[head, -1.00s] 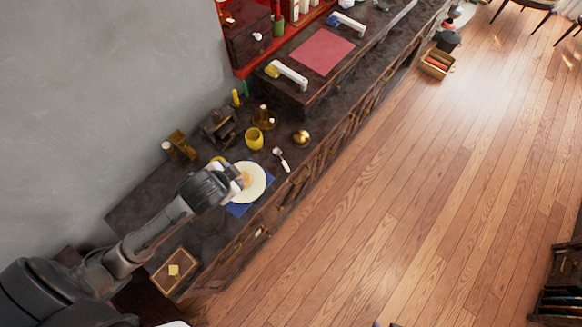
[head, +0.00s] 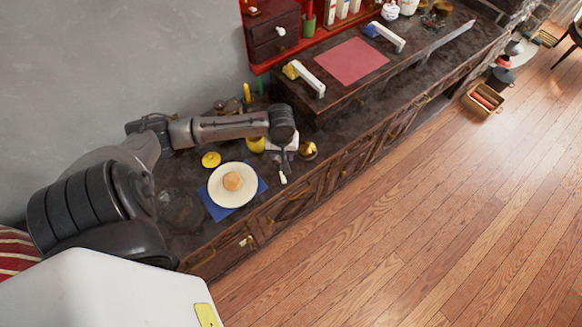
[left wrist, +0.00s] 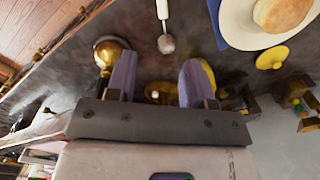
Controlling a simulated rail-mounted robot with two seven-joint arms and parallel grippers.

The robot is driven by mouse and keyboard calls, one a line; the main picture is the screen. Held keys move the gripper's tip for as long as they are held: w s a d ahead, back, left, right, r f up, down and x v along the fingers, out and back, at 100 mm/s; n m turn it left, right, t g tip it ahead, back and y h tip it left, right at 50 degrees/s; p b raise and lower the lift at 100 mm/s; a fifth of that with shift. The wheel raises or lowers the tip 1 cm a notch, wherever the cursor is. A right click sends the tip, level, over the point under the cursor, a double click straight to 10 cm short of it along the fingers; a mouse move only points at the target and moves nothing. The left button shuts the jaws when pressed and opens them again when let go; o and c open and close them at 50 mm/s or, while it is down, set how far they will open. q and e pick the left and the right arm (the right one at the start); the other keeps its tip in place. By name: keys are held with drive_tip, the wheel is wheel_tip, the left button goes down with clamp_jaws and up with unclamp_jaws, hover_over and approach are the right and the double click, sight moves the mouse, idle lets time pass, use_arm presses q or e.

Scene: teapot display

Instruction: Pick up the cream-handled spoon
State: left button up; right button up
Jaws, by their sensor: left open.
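The cream-handled spoon (head: 283,178) lies on the dark counter to the right of a white plate. In the left wrist view, its pale handle (left wrist: 163,9) and round grey bowl (left wrist: 166,44) show just beyond the fingertips. My left gripper (head: 283,148) is above the counter at the spoon's bowl end, partly covering that end in the head view. In the left wrist view, its two purple-grey fingers (left wrist: 158,72) are apart with nothing held between them. My right gripper is not in view.
A white plate (head: 217,190) with a bun (head: 233,181) sits on a blue napkin (head: 214,208). A gold ball-shaped object (head: 308,150) stands right of the gripper, a yellow cup (head: 255,145) left. A yellow lid (head: 211,160) lies behind the plate. The counter's front edge is close to the spoon.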

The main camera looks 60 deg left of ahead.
use_arm(q)
drive_tip(key=f+n+b, duration=0.1)
drive_tip(key=f, duration=0.3)
drive_tip(key=f+n+b, duration=0.1)
drive_tip(key=f+n, duration=0.1)
drive_tip(key=f, duration=0.2)
drive_tip(key=shift+s+f+n, duration=0.2)
drive_tip(key=shift+f+n, duration=0.1)
drive_tip(key=shift+f, duration=0.05)
drive_tip(key=shift+f+b, duration=1.3)
drive_tip(key=shift+f, duration=1.35)
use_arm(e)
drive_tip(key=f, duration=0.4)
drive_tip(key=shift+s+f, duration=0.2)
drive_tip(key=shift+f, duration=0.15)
use_arm(q)
drive_tip(key=shift+c, duration=0.3)
clamp_jaws()
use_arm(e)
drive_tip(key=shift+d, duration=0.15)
